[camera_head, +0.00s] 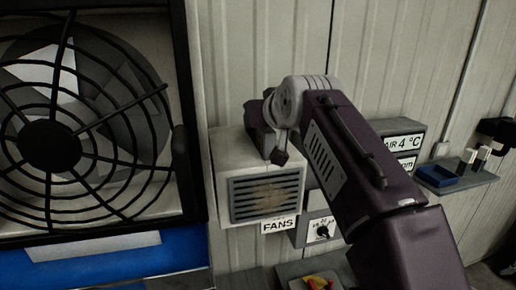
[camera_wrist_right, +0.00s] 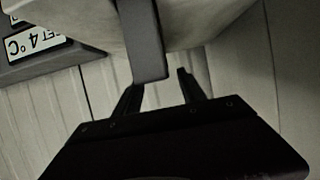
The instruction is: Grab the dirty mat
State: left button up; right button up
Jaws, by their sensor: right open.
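The pale box (camera_head: 222,165) above the FANS label has a grey slatted grille on its front. Brown dirt, which looks like the dirty mat (camera_head: 266,194), shows behind the slats. My right arm comes in from the right, and its gripper is at the top of this box, mostly hidden by its own wrist in the head view. In the right wrist view my right gripper (camera_wrist_right: 160,82) is open. A dark flat strip (camera_wrist_right: 146,40) reaches from the pale box to between its fingertips. Whether the fingers touch the strip cannot be told. My left gripper is not in view.
A large caged fan (camera_head: 60,140) fills the left. A temperature display box (camera_head: 402,142) and a dial box (camera_head: 318,232) stand near the pale box. A small shelf (camera_head: 465,178) with a blue tray (camera_head: 440,178) is at the right. Corrugated wall lies behind.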

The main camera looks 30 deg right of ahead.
jog(key=p+x, duration=0.1)
jog(key=x, duration=0.2)
jog(key=shift+a, duration=0.15)
jog(key=shift+w, duration=0.1)
grip_shut()
dwell(1.1)
